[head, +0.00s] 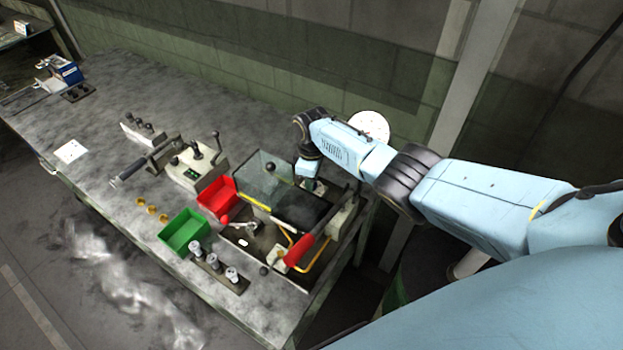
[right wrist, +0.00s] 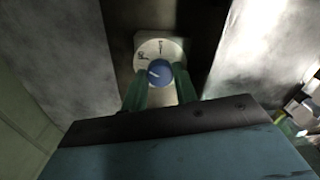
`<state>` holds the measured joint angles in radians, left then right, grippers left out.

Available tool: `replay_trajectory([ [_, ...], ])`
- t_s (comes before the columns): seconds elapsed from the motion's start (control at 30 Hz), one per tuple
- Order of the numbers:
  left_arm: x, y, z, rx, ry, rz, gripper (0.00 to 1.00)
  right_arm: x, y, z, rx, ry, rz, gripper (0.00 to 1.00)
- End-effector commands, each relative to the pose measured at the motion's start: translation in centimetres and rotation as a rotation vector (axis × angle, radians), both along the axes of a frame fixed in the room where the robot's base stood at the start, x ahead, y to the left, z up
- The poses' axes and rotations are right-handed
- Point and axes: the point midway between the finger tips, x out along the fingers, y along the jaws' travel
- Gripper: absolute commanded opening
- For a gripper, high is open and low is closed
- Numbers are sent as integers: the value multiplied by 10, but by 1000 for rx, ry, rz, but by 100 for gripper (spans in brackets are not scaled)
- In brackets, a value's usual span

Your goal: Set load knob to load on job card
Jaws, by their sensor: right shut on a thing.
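The load knob (right wrist: 159,72) is blue with a white pointer line, in the middle of a round pale dial (right wrist: 152,48) with dark marks, in the right wrist view. The pointer slants toward the left of the dial; the marks are too small to read. My right gripper (right wrist: 160,84) is shut on the knob, one green finger on each side. In the head view my right gripper (head: 311,184) reaches down at the back of the machine, and the knob is hidden there. A white card (head: 70,152), perhaps the job card, lies at the table's left; its writing is unreadable. My left gripper is out of view.
A clear guard (head: 264,176) and a red-handled lever (head: 300,250) stand close to my right arm. A red bin (head: 217,196) and a green bin (head: 184,232) sit in front. A round white disc (head: 370,124) shows behind my arm.

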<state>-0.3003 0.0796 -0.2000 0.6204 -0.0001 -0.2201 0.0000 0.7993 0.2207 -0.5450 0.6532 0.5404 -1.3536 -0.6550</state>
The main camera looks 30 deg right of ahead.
Motion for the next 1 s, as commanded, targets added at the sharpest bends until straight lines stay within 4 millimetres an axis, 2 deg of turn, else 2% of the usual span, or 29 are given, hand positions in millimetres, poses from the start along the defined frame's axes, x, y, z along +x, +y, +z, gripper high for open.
replay_trajectory([
  [0.03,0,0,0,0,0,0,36,1,-1,1,-3,-1,0,30],
  [0.2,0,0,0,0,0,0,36,1,-1,1,-2,-1,1,50],
  [0.67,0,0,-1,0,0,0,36,0,0,0,0,0,18,50],
  [0.87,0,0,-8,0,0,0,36,0,-1,-2,-2,-1,173,50],
  [1.0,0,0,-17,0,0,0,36,0,-1,-2,-3,0,366,50],
])
